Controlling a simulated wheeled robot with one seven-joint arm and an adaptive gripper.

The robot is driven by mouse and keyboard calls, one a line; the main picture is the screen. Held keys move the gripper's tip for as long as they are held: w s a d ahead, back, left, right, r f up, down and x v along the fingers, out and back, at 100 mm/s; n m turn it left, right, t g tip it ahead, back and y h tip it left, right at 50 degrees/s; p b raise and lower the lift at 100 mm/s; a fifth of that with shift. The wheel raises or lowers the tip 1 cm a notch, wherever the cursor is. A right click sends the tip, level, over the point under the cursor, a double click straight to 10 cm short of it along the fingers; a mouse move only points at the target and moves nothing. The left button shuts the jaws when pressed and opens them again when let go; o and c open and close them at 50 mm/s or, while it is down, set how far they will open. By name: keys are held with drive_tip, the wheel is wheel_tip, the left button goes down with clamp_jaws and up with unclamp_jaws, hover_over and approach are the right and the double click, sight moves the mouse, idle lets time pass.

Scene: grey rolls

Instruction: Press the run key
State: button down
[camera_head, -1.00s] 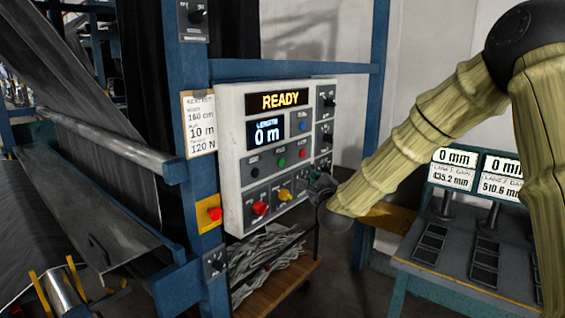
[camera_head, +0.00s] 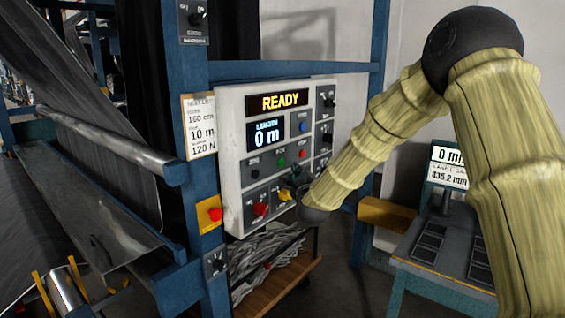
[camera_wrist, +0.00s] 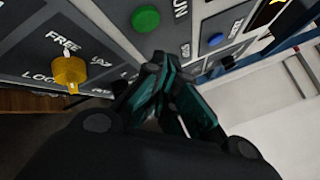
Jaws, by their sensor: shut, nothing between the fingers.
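The run key is a round green button (camera_head: 281,162) on the front of the white control panel (camera_head: 232,180), in the row below the display that reads 0 m. In the wrist view the green button (camera_wrist: 145,18) is at the top, beside a partly cut-off label ending in "UN". My gripper (camera_wrist: 165,62) is shut and empty; its dark fingertips are below and slightly right of the green button in that view, and I see no contact. In the head view my gripper (camera_head: 298,180) is small and dark, low and right of the button, partly hidden by my arm.
A yellow knob (camera_head: 285,193) and a red knob (camera_head: 260,209) stick out below the button row. In the wrist view the yellow knob (camera_wrist: 68,72) is left of my fingers and a blue button (camera_wrist: 216,39) is right. A blue post (camera_head: 200,110) stands left of the panel.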

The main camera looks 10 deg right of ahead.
sight(281, 163)
drive_tip(key=shift+w+a+b, duration=0.3)
drive_tip(key=shift+w+a, duration=0.35)
drive_tip(key=shift+w, duration=0.35)
drive_tip(key=shift+a, duration=0.1)
idle(0.8)
drive_tip(key=shift+w+a+b, duration=0.2)
drive_tip(key=shift+w+b, duration=0.1)
drive_tip(key=shift+b, duration=0.15)
drive_tip(key=shift+w+a+b, duration=0.3)
drive_tip(key=shift+w, duration=0.05)
idle(0.8)
drive_tip(key=shift+s+d, duration=0.1)
idle(0.3)
drive_tip(key=shift+s+d+b, duration=0.45)
drive_tip(key=shift+s+b, duration=0.05)
drive_tip(key=shift+s, duration=0.1)
